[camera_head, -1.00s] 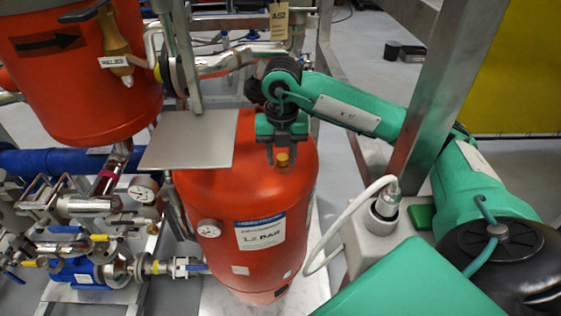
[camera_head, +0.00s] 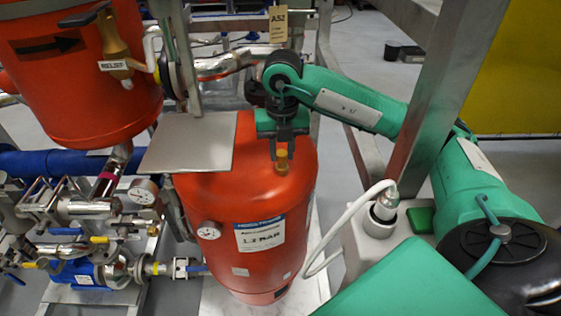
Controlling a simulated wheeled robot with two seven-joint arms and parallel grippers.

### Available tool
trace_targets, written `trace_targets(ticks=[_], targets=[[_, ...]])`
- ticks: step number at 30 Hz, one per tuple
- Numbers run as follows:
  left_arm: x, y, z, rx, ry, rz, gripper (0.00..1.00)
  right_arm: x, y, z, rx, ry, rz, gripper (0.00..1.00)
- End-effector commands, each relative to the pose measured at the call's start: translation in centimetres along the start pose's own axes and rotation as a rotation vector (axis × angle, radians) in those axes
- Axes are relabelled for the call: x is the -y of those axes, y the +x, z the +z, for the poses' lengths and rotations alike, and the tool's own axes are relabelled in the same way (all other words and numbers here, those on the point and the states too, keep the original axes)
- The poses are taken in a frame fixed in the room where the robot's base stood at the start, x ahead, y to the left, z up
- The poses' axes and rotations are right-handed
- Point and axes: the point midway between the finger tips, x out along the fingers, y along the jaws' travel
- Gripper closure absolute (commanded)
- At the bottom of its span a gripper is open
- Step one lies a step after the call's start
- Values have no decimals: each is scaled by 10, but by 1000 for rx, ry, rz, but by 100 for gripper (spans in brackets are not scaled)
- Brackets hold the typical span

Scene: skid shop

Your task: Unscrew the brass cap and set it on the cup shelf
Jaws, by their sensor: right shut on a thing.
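The brass cap (camera_head: 282,163) sits upright on top of the red tank (camera_head: 215,190), right of the middle of its dome. My right gripper (camera_head: 282,153) points down over it, shut on the cap's upper part. The cap's lower part shows below the fingertips. I cannot tell whether the cap has turned on its thread. A flat grey square plate (camera_head: 190,146), seemingly the cup shelf, is left of the gripper at the tank's top. It looks bare. My left gripper is not in view.
A metal post (camera_head: 181,55) rises at the plate's back edge. A grey frame post (camera_head: 440,100) stands close to my right arm. A second red tank (camera_head: 75,110) is at the upper left. A white cable (camera_head: 330,225) loops from a grey box (camera_head: 370,235).

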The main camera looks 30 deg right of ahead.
Motion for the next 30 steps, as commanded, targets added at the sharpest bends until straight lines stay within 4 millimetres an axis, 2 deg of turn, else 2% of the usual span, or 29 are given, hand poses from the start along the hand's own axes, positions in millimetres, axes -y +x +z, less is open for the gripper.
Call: trace_targets(ticks=[19,30], targets=[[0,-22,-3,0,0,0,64,0,-34,-1,-2,-2,-2,87],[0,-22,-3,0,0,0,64,0,-35,-1,-3,-2,-2,87]])
